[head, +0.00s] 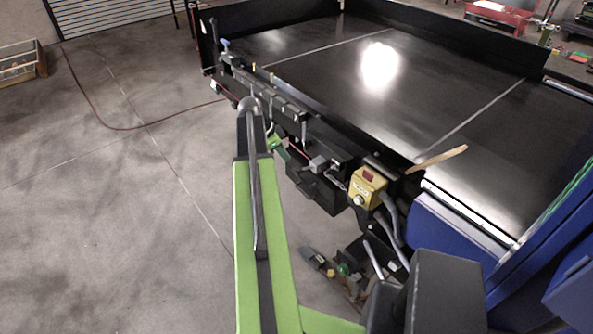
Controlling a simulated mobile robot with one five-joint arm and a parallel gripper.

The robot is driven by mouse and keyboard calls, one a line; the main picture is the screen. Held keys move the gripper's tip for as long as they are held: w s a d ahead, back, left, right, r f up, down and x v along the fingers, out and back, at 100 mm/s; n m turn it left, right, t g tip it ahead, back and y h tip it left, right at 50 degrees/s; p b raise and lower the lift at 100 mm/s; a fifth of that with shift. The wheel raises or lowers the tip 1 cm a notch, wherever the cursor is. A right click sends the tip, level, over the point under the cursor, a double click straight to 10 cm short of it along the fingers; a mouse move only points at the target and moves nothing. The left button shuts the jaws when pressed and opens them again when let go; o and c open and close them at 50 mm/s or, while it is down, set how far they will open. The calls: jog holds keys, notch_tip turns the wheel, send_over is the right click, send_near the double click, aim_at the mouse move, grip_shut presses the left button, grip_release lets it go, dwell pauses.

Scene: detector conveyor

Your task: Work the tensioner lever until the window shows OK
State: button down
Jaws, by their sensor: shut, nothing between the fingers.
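My green arm reaches forward from the bottom of the head view to the conveyor's near side frame. My gripper (280,149) shows as a small green and black part just right of the arm's far end, beside the frame. It is shut and empty, and its fingertips are small and partly hidden. A blue-topped upright part (225,45) stands at the far left end of the frame; I cannot tell whether it is the tensioner lever. I cannot make out the window or its reading.
The conveyor's black belt (330,75) fills the upper right. A yellow box (367,187) with a red top hangs on the near side, and a pale wooden strip (437,158) juts over the edge. A red hose (140,128) lies on the floor; the left floor is mostly clear.

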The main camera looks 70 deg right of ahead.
aim_at(295, 169)
jog(key=shift+f, duration=0.15)
jog(key=b+x, duration=0.5)
jog(key=shift+f+b, duration=0.3)
jog(key=shift+f, duration=0.1)
jog(key=shift+s+d+f+b, duration=0.1)
jog(key=shift+s+f+b, duration=0.1)
jog(key=shift+f+b, duration=0.25)
jog(key=shift+r, duration=0.1)
jog(key=shift+s+d+r, duration=0.1)
